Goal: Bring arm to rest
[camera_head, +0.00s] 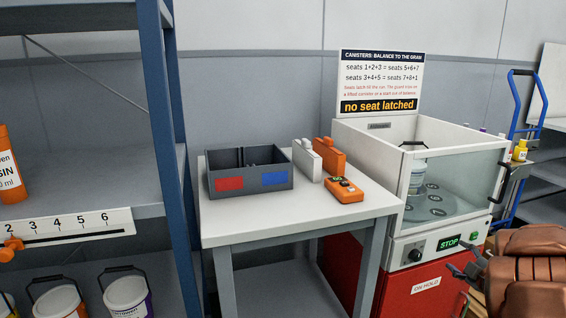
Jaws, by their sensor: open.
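My gripper (458,270) is at the lower right, dark, at the end of my copper-brown arm. It is in front of the red cabinet below the white machine (470,160). Its jaws are small in view, open, with nothing seen between them. It is apart from the table (300,215) on its left.
A blue-posted shelf (160,130) stands at left with several buckets. A blue hand truck (513,110) stands at right.

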